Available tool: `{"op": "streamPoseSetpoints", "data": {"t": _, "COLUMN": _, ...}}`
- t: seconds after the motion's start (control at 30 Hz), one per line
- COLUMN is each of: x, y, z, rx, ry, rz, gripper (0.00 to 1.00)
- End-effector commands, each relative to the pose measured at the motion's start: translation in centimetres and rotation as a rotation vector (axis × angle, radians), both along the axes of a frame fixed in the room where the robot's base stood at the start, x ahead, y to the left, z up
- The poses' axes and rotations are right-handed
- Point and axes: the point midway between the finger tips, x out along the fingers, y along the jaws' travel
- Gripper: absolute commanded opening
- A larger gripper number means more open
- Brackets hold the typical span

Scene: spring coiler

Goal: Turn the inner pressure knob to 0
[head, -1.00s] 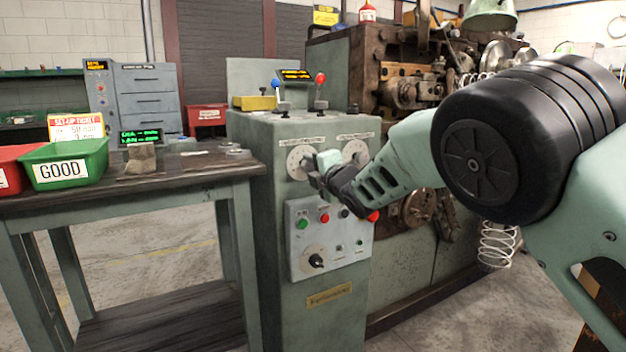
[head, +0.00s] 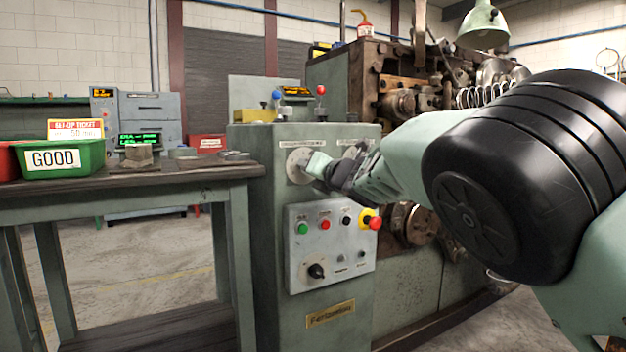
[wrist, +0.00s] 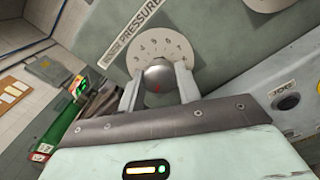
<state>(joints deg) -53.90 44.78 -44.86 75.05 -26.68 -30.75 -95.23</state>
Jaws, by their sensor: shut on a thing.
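The inner pressure knob (wrist: 158,80) is a round grey metal knob with a small red mark, in front of a pale numbered dial plate (wrist: 160,45). In the wrist view the label beside it reads "INNER PRESSURE". My gripper (wrist: 158,88) has one finger on each side of the knob and is shut on it. In the head view my gripper (head: 318,168) is at the left dial (head: 298,165) on the upper front of the green cabinet; the knob is hidden there. Which number the red mark points to cannot be read.
A second dial (head: 354,151) is just right, partly behind my arm. Below is a button panel (head: 330,270) with a red emergency stop (head: 375,223). A workbench (head: 130,178) with a green GOOD bin (head: 88,160) is left.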

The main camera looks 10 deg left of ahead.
Motion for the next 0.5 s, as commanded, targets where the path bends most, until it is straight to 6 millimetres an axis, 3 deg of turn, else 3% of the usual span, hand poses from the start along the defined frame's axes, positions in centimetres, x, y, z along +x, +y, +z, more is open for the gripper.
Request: {"op": "streamPoseSetpoints", "data": {"t": 0.5, "x": -0.04, "y": 0.09, "z": -0.16, "rx": -0.08, "ry": -0.05, "rz": 0.001, "gripper": 0.11}}
